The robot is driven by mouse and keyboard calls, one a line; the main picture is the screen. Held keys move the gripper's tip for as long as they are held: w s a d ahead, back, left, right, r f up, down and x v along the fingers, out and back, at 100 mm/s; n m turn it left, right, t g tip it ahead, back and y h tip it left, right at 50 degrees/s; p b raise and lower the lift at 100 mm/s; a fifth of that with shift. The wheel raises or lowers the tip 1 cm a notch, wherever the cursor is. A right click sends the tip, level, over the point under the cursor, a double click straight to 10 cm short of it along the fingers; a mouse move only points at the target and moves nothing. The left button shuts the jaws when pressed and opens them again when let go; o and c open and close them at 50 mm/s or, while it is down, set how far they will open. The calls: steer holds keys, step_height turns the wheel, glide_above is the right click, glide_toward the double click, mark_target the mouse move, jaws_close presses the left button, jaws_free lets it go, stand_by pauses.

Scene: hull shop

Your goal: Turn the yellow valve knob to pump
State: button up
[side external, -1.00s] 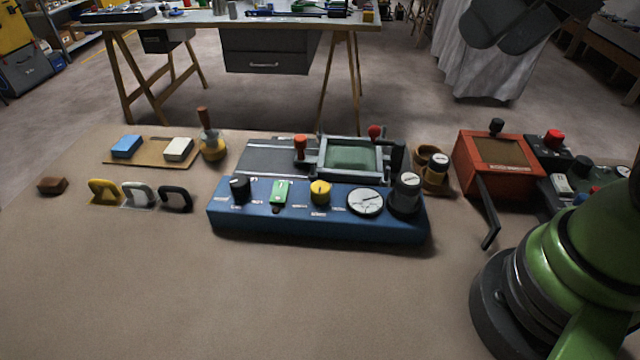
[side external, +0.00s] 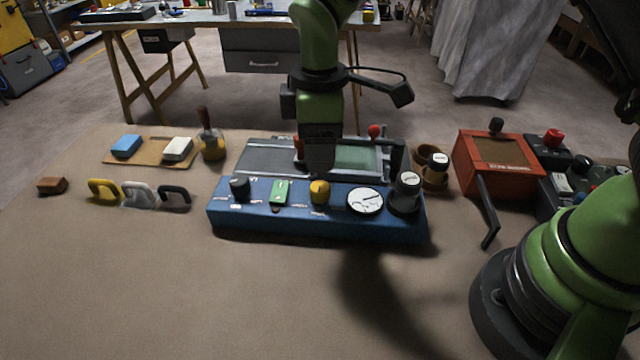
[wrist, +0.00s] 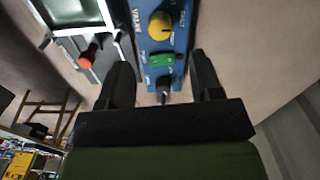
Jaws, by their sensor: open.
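The yellow valve knob (side external: 320,192) sits on the top face of the blue control box (side external: 300,225), between the green switch (side external: 280,193) and the white dial gauge (side external: 365,200). The knob also shows in the wrist view (wrist: 160,25), beyond my fingertips, with the green switch (wrist: 161,61) nearer. My gripper (wrist: 158,70) is open and empty, its two dark fingers apart. In the side view my gripper (side external: 320,165) hangs just behind and above the box, near the knob; its fingers are hard to make out there.
A black knob (side external: 239,188) and a dark cylinder (side external: 407,192) stand on the box. Behind it is a grey frame with a green panel (side external: 358,158) and red knobs. A red box with a crank (side external: 497,165) stands right. The table in front is clear.

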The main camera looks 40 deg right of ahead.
mark_target(320, 186)
step_height(320, 186, down, 9)
steer(key=shift+r, duration=0.15)
steer(key=c, duration=0.9)
